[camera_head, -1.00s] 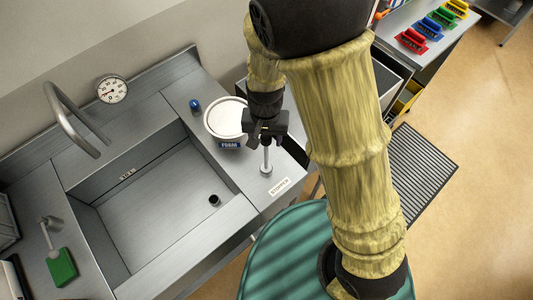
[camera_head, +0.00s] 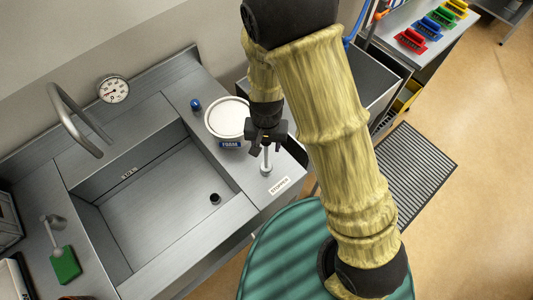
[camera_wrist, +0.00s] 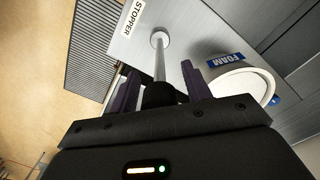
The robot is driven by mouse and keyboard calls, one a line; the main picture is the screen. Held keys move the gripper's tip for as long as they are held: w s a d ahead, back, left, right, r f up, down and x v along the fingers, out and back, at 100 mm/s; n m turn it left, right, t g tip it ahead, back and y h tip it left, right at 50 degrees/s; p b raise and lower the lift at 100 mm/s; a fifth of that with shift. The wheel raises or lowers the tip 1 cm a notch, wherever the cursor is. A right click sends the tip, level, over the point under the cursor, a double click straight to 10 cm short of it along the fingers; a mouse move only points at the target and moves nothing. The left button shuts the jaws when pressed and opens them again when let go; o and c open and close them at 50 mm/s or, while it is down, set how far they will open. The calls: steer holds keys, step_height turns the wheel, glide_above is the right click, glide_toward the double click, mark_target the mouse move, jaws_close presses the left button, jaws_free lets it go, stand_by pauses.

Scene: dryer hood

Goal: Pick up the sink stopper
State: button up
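The sink stopper stands upright on the counter right of the sink, beside a label reading STOPPER. It shows as a thin metal rod (camera_head: 267,158) on a round foot; the wrist view shows the rod (camera_wrist: 160,62) with a black knob (camera_wrist: 160,96) at its upper end. My gripper (camera_head: 266,145) is directly above the rod, pointing down. In the wrist view, its two dark fingers (camera_wrist: 161,90) stand apart on either side of the knob, with narrow gaps visible. The head view partly hides the knob behind the fingers.
A white round tub labelled FOAM (camera_head: 227,118) stands close behind and left of my gripper. A blue knob (camera_head: 195,104) sits near it. The sink basin (camera_head: 160,210), with a black drain piece (camera_head: 215,199), lies left. A faucet (camera_head: 75,115) arches over its back.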

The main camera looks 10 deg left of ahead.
steer(key=c, duration=0.8)
steer(key=shift+c, duration=0.2)
steer(key=shift+a+r, duration=0.1)
steer(key=shift+r, duration=0.45)
step_height(320, 180, up, 9)
steer(key=shift+b, duration=0.85)
